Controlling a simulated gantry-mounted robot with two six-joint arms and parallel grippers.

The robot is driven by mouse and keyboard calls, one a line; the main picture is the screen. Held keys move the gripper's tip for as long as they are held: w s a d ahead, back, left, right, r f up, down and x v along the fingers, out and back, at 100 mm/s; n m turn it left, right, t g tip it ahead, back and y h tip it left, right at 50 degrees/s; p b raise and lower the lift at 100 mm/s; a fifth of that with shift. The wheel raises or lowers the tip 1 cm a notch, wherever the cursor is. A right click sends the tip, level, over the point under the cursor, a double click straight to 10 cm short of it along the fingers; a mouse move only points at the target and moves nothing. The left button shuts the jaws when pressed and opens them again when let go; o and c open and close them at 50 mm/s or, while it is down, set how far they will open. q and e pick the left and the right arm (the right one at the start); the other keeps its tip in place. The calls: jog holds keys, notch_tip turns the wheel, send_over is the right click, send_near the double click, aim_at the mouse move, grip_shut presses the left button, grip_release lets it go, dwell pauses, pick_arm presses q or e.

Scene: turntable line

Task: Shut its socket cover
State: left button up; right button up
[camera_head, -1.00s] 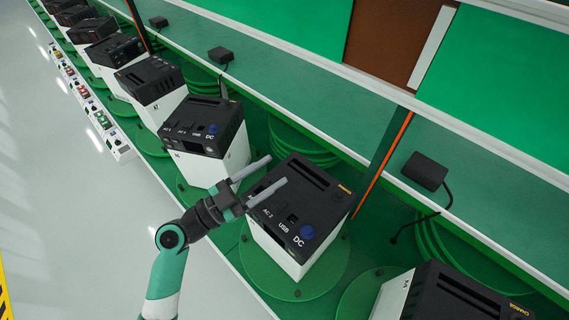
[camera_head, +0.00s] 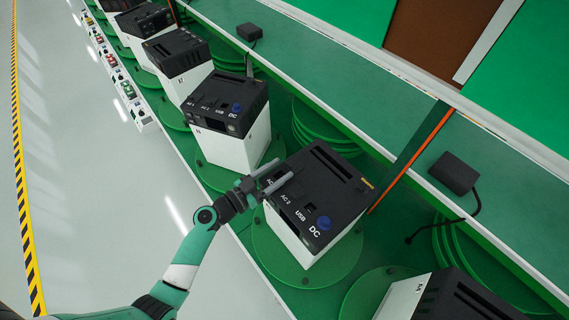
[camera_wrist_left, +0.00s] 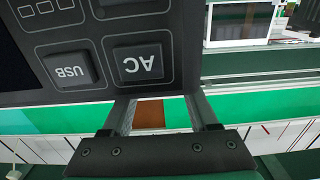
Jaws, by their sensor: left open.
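My left gripper (camera_head: 286,168) is open at the station's left front corner, hiding part of the AC labels. In the left wrist view, its two fingers (camera_wrist_left: 160,98) are apart and empty below a square AC cover (camera_wrist_left: 141,64). A USB cover (camera_wrist_left: 71,69) lies beside it. I cannot tell whether the fingers touch the station.
Another power station (camera_head: 225,104) stands behind on its own turntable, with several more beyond. One (camera_head: 450,297) is at bottom right. A black adapter (camera_head: 455,173) with a cable lies on the green shelf at right.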

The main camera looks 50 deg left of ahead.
aim_at(295, 165)
pick_arm(q)
jog(key=shift+w, duration=1.3)
grip_shut()
dwell(0.4)
